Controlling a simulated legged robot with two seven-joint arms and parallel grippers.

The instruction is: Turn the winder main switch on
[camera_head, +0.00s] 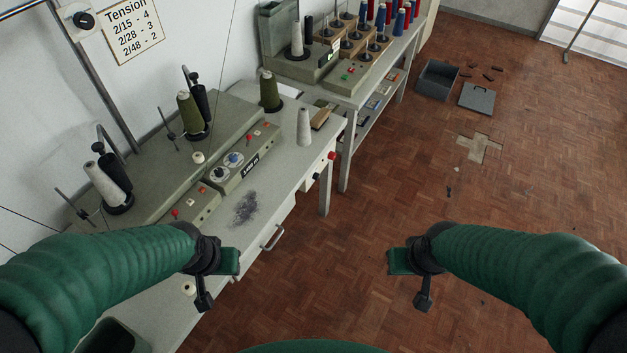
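The winder (222,150) is a long grey-green machine on a pale bench along the left wall, with cones of thread on top. Its front panel has dials, red knobs and a small black display (250,166). A red knob (331,155) and a dark knob (316,176) sit on the bench's right end. I cannot tell which control is the main switch or how it is set. My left gripper (218,275) is in front of the bench edge, apart from the panel. My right gripper (410,275) is over the floor, well right of the bench. Neither visibly holds anything; their finger gaps are unclear.
A drawer handle (273,237) sticks out from the bench front. A loose grey cone (304,126) and a dark smudge (246,207) are on the bench top. A second bench (375,85) with spools stands behind.

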